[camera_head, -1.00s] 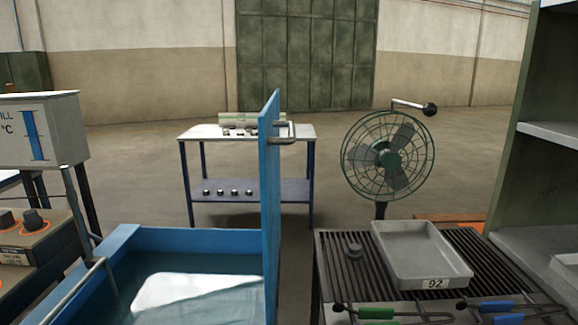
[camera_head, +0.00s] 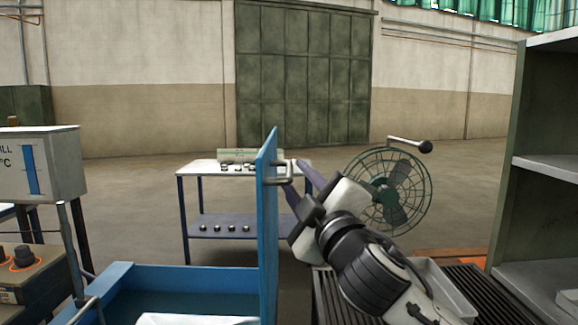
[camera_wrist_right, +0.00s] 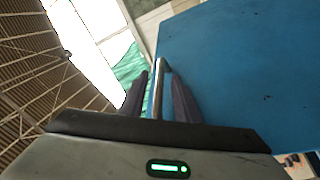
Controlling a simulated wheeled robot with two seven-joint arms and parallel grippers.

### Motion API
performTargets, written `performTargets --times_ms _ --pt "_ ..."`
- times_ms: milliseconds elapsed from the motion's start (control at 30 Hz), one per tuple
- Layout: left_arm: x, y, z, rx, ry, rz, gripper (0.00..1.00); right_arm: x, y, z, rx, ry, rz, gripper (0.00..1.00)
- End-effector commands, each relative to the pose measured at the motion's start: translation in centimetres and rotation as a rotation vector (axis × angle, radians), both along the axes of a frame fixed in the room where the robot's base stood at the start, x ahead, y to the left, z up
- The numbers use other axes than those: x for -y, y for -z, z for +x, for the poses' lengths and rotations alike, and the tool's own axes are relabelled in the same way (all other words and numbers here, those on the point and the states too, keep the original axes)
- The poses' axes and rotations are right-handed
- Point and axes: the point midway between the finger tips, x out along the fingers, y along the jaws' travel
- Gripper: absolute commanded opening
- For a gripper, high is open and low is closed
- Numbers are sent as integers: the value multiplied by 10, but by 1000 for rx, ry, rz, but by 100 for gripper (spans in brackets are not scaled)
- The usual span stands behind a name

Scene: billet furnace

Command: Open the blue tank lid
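The blue tank (camera_head: 200,277) is at the lower left of the head view. Its blue lid (camera_head: 266,225) stands upright, nearly edge-on, along the tank's right side, and the tank is uncovered. A metal handle (camera_head: 287,169) sticks out from the lid's right face. My right gripper (camera_head: 300,184) is at this handle, right of the lid. In the right wrist view, the handle (camera_wrist_right: 158,88) lies between the two spread fingers of the gripper (camera_wrist_right: 159,98), with gaps on both sides. The lid's blue face (camera_wrist_right: 235,70) fills the right of that view. My left gripper is not in view.
A green fan (camera_head: 395,188) stands behind my right arm. A grey tray (camera_head: 447,288) on a ribbed surface is partly hidden by that arm. A shelf unit (camera_head: 545,170) is at the right. A gauge box (camera_head: 45,165) stands at the left. A table (camera_head: 215,166) stands behind.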

Motion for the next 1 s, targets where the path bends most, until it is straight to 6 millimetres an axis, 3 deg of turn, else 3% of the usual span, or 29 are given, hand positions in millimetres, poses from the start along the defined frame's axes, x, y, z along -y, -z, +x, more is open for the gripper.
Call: performTargets --times_ms 100,300,733,900,1000 --pt "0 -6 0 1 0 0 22 -7 -6 20 -1 0 0 30" --pt "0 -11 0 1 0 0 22 -15 -11 43 -1 1 1 30" --pt "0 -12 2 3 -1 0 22 -18 -11 51 -1 -1 1 30" --pt "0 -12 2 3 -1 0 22 -18 -11 51 -1 -1 1 3" --pt "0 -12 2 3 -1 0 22 -18 -11 51 -1 -1 1 0"
